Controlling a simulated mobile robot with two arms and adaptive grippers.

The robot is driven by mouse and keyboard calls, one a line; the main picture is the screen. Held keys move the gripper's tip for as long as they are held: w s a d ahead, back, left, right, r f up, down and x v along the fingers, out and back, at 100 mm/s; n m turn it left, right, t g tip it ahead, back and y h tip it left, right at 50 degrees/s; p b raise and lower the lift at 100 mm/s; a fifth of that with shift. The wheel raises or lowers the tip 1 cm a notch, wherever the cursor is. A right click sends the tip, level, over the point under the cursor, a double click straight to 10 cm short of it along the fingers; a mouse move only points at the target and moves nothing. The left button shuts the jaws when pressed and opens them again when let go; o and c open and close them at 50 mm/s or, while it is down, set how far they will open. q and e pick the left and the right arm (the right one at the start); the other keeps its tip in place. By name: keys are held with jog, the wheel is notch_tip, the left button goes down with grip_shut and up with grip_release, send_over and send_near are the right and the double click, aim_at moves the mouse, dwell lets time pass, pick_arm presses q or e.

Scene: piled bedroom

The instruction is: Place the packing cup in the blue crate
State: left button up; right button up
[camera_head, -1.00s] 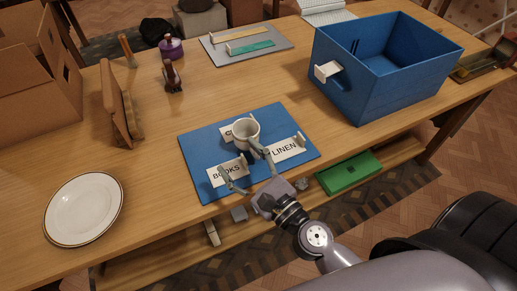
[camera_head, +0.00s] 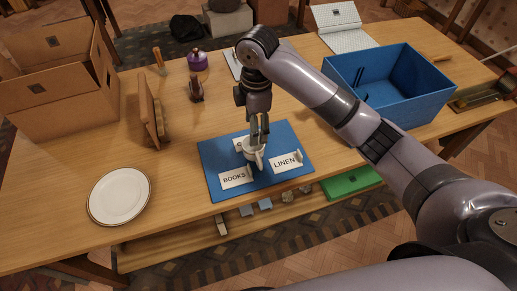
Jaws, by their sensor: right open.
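The white packing cup (camera_head: 248,153) stands on the blue mat (camera_head: 215,160) in the middle of the table, among label cards. My right gripper (camera_head: 257,140) points down from above, with its fingers at the cup's rim. It is open, and it hides part of the cup. I cannot tell whether a finger touches the cup. The blue crate (camera_head: 415,108) stands at the table's right side with its open top facing up. My right arm passes in front of the crate's left part. My left gripper is not in view.
A white plate (camera_head: 119,196) lies at the front left. Cardboard boxes (camera_head: 60,105), a wooden frame (camera_head: 148,105), a dark bottle (camera_head: 196,90) and a purple pot (camera_head: 197,61) stand further back. A green box (camera_head: 350,182) sits on the lower shelf.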

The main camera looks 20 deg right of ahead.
aim_at(259, 158)
jog(key=shift+h, duration=0.3)
jog(key=f, duration=0.3)
jog(key=f+p, duration=0.1)
jog(key=f, duration=0.3)
jog(key=d+f, duration=0.1)
jog(key=f, duration=0.3)
jog(key=shift+w+f+p, duration=0.1)
jog(key=shift+f+p, duration=0.15)
jog(key=shift+p, duration=0.15)
jog(key=f, duration=0.1)
jog(key=f+p, duration=0.1)
jog(key=f, duration=0.2)
jog(key=shift+s+d+p, duration=0.15)
jog(key=shift+s+p, duration=0.1)
jog(key=shift+p, duration=0.1)
jog(key=shift+f, duration=0.6)
jog(key=shift+c, duration=0.4)
grip_shut()
